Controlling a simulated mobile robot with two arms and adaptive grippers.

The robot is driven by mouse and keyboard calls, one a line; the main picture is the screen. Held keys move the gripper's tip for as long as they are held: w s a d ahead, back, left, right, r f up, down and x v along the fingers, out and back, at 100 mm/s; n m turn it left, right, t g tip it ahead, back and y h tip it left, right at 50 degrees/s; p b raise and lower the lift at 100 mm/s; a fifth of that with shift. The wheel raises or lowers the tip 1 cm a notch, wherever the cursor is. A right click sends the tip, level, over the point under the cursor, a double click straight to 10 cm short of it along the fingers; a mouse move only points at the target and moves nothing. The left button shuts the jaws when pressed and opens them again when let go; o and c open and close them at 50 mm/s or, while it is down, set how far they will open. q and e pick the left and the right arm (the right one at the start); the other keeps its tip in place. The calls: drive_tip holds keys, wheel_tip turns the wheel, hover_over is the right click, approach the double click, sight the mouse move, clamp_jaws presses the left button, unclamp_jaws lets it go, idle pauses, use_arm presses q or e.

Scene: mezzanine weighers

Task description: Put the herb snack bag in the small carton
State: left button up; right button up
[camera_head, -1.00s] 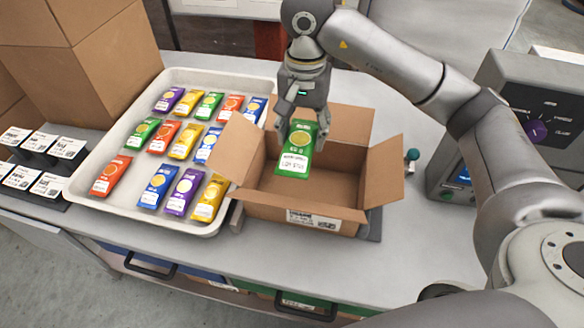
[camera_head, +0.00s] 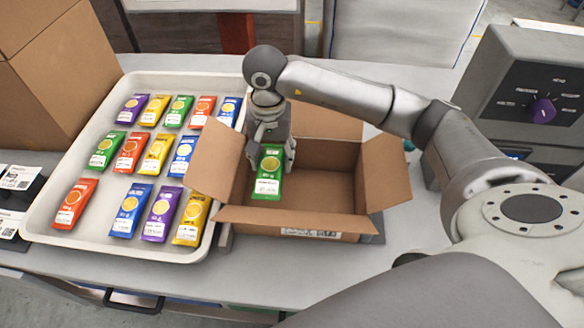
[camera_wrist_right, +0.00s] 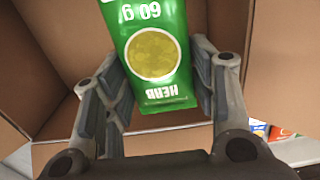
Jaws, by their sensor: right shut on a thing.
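The green herb snack bag (camera_head: 267,176) hangs upright in my right gripper (camera_head: 270,150), inside the left part of the small carton (camera_head: 337,218). The gripper is shut on the bag's upper end. In the right wrist view the herb bag (camera_wrist_right: 150,55) shows its yellow disc and the word HERB, between the two fingers of my right gripper (camera_wrist_right: 158,100). The carton is open with its flaps spread, and its floor is bare on the right. I cannot tell whether the bag's lower end touches the floor. My left gripper is not in view.
A white tray (camera_head: 60,238) with several coloured snack bags in rows stands left of the carton. A grey machine with a purple knob (camera_head: 542,110) stands at the right. A large brown box (camera_head: 55,75) stands at the back left.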

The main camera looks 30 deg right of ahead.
sight(273, 170)
wheel_tip(273, 170, down, 5)
drive_tip(key=shift+r+p, duration=0.15)
drive_tip(key=shift+p, duration=0.45)
drive_tip(key=shift+f+p, duration=0.55)
drive_tip(key=shift+f, duration=1.95)
drive_tip(key=o, duration=1)
drive_tip(key=shift+r, duration=0.35)
wheel_tip(273, 170, up, 11)
drive_tip(key=b, duration=0.3)
drive_tip(key=shift+f, duration=0.2)
drive_tip(key=shift+r, duration=0.55)
